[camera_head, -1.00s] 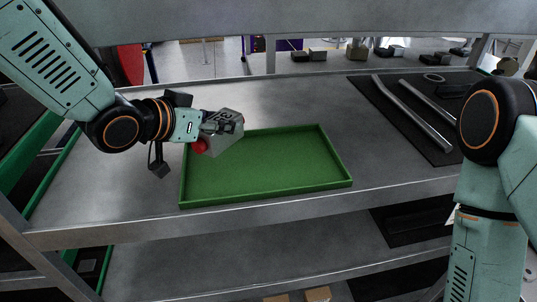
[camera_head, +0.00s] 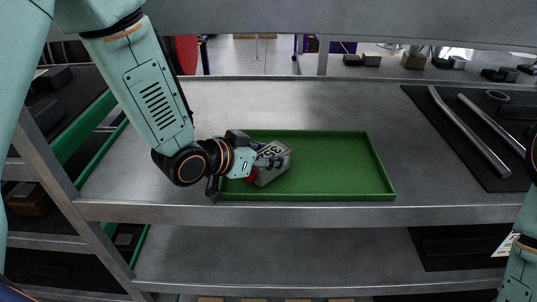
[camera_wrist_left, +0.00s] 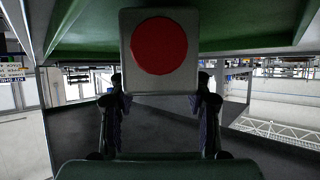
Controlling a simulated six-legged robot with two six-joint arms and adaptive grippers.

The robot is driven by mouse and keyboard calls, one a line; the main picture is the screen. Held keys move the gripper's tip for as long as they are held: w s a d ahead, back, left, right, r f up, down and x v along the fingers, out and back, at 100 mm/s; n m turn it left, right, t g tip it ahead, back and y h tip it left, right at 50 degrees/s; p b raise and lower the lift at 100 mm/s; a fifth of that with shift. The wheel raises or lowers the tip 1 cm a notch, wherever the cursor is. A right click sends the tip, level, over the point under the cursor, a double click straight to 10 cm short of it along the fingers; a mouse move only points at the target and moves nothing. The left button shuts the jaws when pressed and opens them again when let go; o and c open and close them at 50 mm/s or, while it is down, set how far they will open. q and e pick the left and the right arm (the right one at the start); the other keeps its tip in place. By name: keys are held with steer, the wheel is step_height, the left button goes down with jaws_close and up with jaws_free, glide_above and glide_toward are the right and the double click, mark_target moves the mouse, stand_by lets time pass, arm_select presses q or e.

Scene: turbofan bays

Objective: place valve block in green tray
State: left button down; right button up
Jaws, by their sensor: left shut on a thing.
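The valve block (camera_head: 273,165) is a grey block with dark markings and a red round face. My left gripper (camera_head: 259,163) is shut on it. In the head view the block appears over the left part of the green tray (camera_head: 345,178); whether it touches the tray floor I cannot tell. In the left wrist view, the block (camera_wrist_left: 130,80) shows its red disc, between the two fingers of my left gripper (camera_wrist_left: 160,98). The tray's green surface (camera_wrist_left: 85,45) spans the top of that view. My right gripper is out of view.
The tray lies on a grey metal shelf (camera_head: 330,105), with its right part empty. A black mat (camera_head: 425,105) with metal tubes (camera_head: 470,132) lies on the right. A lower shelf (camera_head: 300,255) is beneath, and a metal upright (camera_head: 70,205) stands at left.

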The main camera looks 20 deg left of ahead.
arm_select(q)
steer(key=shift+w+a+f, duration=0.1)
steer(key=shift+w+f, duration=0.1)
steer(key=shift+f, duration=0.1)
steer(key=c, duration=1)
jaws_free()
steer(key=o, duration=0.4)
steer(key=shift+s, duration=0.2)
steer(key=shift+w, duration=0.1)
